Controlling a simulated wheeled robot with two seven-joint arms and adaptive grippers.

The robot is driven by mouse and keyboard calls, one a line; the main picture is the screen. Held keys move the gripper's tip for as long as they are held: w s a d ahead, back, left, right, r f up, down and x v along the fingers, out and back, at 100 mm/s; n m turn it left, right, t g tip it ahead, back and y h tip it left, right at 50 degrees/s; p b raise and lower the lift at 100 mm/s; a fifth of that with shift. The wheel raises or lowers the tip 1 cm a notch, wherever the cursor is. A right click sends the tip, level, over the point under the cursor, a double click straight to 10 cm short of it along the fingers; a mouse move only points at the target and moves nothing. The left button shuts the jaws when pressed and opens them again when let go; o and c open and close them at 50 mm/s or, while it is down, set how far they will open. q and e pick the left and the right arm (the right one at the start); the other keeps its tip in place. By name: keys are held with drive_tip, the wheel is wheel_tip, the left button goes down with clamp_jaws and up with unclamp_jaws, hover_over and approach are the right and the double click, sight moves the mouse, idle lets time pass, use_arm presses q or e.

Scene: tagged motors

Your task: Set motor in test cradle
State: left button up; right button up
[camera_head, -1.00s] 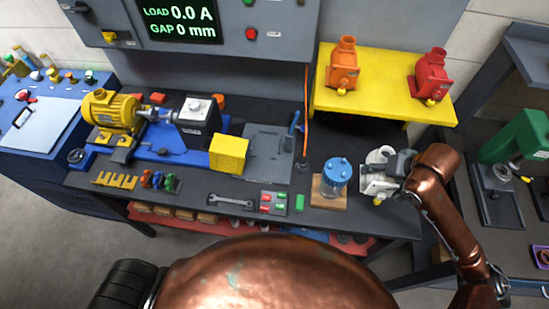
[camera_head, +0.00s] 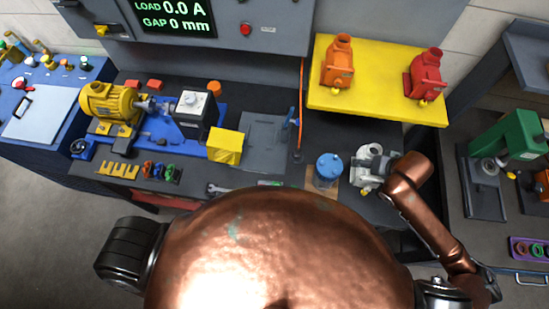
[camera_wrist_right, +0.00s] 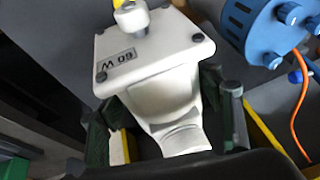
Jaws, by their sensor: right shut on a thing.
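A white motor with a tag reading 60 W (camera_wrist_right: 122,60) is between the fingers of my right gripper (camera_wrist_right: 165,115) in the wrist view. Its round ribbed neck points toward the palm and a small yellow-tipped fitting shows on its far side. In the head view the pale motor (camera_head: 368,153) and my right gripper (camera_head: 375,170) are at the bench's right end, right of a blue-lidded jar (camera_head: 328,163). I cannot tell whether the motor touches the bench. A flat grey fixture with a blue lever (camera_head: 262,140) lies mid-bench; I cannot tell whether it is the cradle. My left gripper is out of view.
A yellow shelf (camera_head: 375,98) holds an orange motor (camera_head: 337,65) and a red motor (camera_head: 424,75). A yellow motor on a blue rig (camera_head: 110,103) and a yellow block (camera_head: 225,147) stand left. A green machine (camera_head: 505,140) stands right. My body hides the bench front.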

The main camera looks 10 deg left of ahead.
drive_tip(key=s+a+p, duration=0.1)
drive_tip(key=s+p, duration=0.6)
drive_tip(key=s, duration=0.3)
drive_tip(key=shift+r, duration=0.45)
drive_tip(key=w+d+f+b, duration=0.1)
drive_tip(key=w+b, duration=0.1)
drive_tip(key=b, duration=0.1)
drive_tip(key=w+f+b, duration=0.2)
drive_tip(key=w+b, duration=0.1)
drive_tip(key=b, duration=0.1)
drive_tip(key=w+d+f+b, duration=0.1)
drive_tip(key=w+b, duration=0.2)
drive_tip(key=b, duration=0.1)
drive_tip(key=shift+w+d+f, duration=0.2)
drive_tip(key=shift+w+d, duration=0.05)
drive_tip(key=shift+d, duration=0.1)
drive_tip(key=shift+w+d+f, duration=0.25)
drive_tip(key=shift+w+f, duration=0.5)
drive_tip(key=shift+f, duration=0.15)
drive_tip(key=shift+w+d+f, duration=0.25)
drive_tip(key=shift+w+f, duration=0.55)
drive_tip(key=shift+f, duration=0.05)
drive_tip(key=shift+w+d+f, duration=0.25)
drive_tip(key=shift+w+f, duration=0.5)
drive_tip(key=shift+f, duration=0.15)
drive_tip(key=shift+w+f, duration=0.1)
drive_tip(key=shift+f, duration=1.55)
